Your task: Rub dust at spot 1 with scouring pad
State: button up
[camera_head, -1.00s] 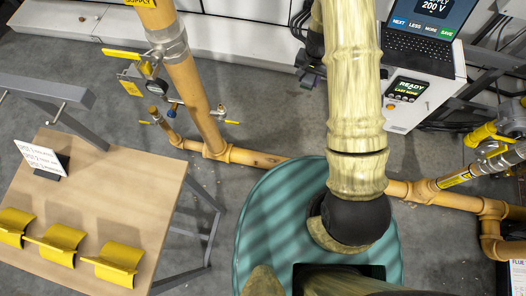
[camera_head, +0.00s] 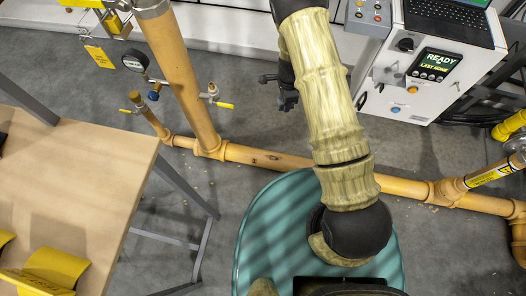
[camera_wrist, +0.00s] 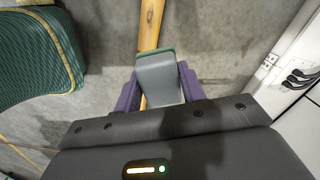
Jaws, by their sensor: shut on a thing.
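In the wrist view, my gripper (camera_wrist: 160,86) has its purple fingers shut on a grey block with a green edge, which looks like the scouring pad (camera_wrist: 156,52). The pad points toward the tan pipe (camera_wrist: 151,24); I cannot tell whether they touch. In the head view, my gripper (camera_head: 281,92) is a small dark shape left of my arm, above the horizontal pipe (camera_head: 240,153), and the pad cannot be made out. A small dark mark (camera_head: 272,158) lies on that pipe. I cannot tell whether it is dust at spot 1.
A wooden table (camera_head: 85,180) with yellow curved pieces (camera_head: 48,268) stands at left. An upright pipe (camera_head: 183,75) with a gauge (camera_head: 136,60) rises beside it. A white cabinet (camera_head: 420,85) carries a laptop (camera_head: 452,22) at upper right. Grey floor lies between.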

jog(key=s+a+f+m+b, duration=0.1)
jog(key=f+m+b, duration=0.3)
jog(key=f+b, duration=0.4)
jog(key=s+a+f+m+b, duration=0.1)
jog(key=a+f+m+b, duration=0.3)
jog(key=f+b, duration=0.4)
jog(key=s+a+f+m+b, duration=0.1)
jog(key=f+m+b, duration=0.5)
jog(key=f, duration=1.2)
jog(key=a+b, duration=0.1)
jog(key=b, duration=0.2)
jog(key=shift+a+f, duration=0.15)
jog(key=shift+a, duration=0.25)
jog(key=shift+s+f, duration=0.1)
